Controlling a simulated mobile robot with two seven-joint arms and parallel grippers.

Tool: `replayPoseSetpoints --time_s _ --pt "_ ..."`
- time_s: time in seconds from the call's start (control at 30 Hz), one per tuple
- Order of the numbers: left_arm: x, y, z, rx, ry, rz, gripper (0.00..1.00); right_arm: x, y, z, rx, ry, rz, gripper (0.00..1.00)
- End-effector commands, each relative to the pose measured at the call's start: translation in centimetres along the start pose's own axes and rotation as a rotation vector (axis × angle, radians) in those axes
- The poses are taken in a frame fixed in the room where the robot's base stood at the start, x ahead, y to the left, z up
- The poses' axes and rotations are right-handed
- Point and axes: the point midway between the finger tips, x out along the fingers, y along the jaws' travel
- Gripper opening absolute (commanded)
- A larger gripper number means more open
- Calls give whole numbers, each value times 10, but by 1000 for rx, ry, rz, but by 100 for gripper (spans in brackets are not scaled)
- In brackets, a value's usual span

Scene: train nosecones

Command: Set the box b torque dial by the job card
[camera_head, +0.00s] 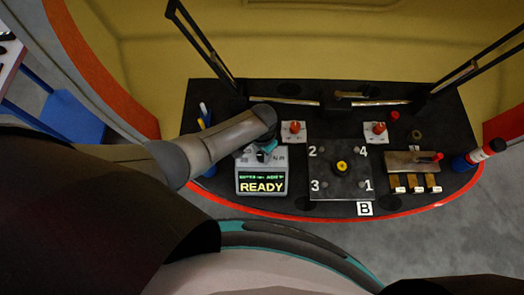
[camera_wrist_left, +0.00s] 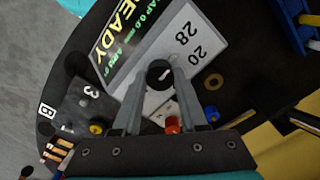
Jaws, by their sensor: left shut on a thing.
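The torque box (camera_head: 262,186) is a grey box with a green and yellow display reading READY. It also shows in the left wrist view (camera_wrist_left: 215,30), with 28 and 20 printed on its pale dial face. A dark round dial (camera_wrist_left: 159,72) with a white mark stands on that face. My left gripper (camera_wrist_left: 160,76) is shut on the dial, one finger on each side. In the head view the gripper (camera_head: 267,148) comes over the top of the box and hides most of the dial. I cannot make out a job card. My right gripper is not in view.
A dark plate (camera_head: 325,187) numbered 1 to 4, with a yellow centre knob (camera_head: 342,166), stands beside the box, near a B label (camera_head: 365,208). Two red-knobbed parts on white bases (camera_head: 293,131) (camera_head: 377,132) stand behind. A red-handled metal fixture (camera_head: 410,160) is at right.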

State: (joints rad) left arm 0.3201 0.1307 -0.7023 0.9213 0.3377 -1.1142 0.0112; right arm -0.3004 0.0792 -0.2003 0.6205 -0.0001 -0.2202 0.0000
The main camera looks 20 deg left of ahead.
Motion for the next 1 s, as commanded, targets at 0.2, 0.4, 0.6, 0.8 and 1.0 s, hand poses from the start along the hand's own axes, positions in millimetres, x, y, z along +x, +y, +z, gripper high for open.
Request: replayPoseSetpoints --time_s 0.2,0.4,0.6,0.8,1.0 --pt "0 0 0 -3 0 1 0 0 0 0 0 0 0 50" --pt "0 0 0 -2 0 1 61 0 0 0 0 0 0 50" --pt "0 0 0 -1 0 0 72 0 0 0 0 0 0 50" --pt "-2 0 0 0 1 0 72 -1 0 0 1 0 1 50" --pt "-25 0 0 1 2 1 72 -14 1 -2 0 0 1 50"
